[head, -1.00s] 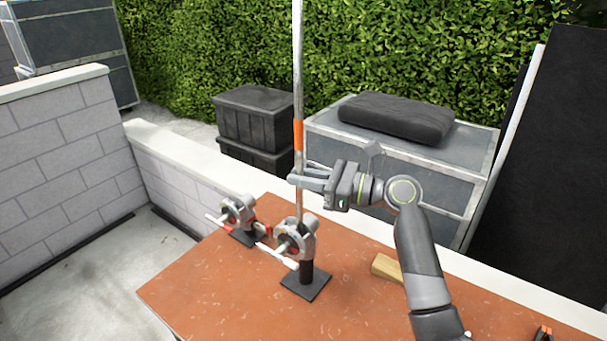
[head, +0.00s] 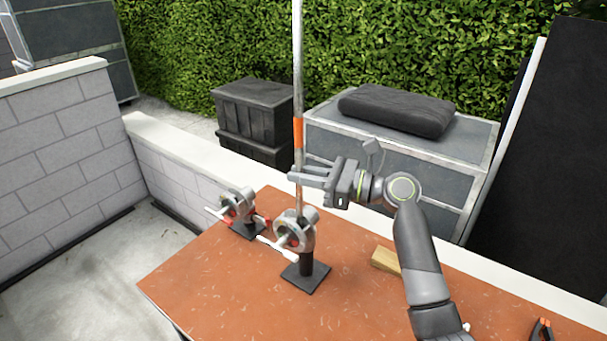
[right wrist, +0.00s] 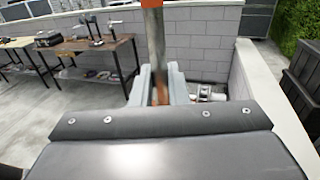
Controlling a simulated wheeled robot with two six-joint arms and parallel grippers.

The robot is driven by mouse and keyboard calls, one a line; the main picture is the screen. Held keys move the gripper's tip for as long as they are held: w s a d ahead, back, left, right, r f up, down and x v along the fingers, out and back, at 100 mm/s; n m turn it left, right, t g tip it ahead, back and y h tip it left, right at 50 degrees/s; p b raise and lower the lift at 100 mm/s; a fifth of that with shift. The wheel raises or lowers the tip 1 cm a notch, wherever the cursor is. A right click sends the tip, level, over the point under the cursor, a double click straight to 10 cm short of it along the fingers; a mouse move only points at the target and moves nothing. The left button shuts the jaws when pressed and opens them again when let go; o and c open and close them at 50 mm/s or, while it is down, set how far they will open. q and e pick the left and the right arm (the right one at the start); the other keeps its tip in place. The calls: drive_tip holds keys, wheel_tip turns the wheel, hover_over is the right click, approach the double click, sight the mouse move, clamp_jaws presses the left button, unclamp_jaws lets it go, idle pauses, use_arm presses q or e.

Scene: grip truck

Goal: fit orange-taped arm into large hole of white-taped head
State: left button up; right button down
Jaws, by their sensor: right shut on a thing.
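The orange-taped arm is a long upright metal rod (head: 298,80) with an orange band (head: 298,133). My right gripper (head: 299,174) is shut on it below the band. The right wrist view also shows the rod (right wrist: 156,50) between the fingers (right wrist: 160,85). The white-taped head (head: 296,232) is a grey round clamp with a white-marked handle, on a black stand on the table. The rod's lower end meets the top of this head in the picture. I cannot tell whether it is inside the large hole. My left gripper is not in view.
A second head (head: 238,206) with red tape stands close behind to the left. A wooden block (head: 385,260) and an orange-black clamp (head: 541,330) lie on the orange-brown table (head: 230,290). A low wall (head: 170,150) runs behind. The table's front left is clear.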

drive_tip(key=shift+f, duration=0.15)
drive_tip(key=shift+f+b, duration=0.55)
drive_tip(key=shift+f, duration=1.55)
drive_tip(key=c, duration=1.3)
unclamp_jaws()
drive_tip(key=shift+f, duration=0.1)
drive_tip(key=shift+c, duration=0.2)
drive_tip(key=b+v, duration=0.5)
drive_tip(key=v, duration=1.2)
drive_tip(key=shift+s+d, duration=0.15)
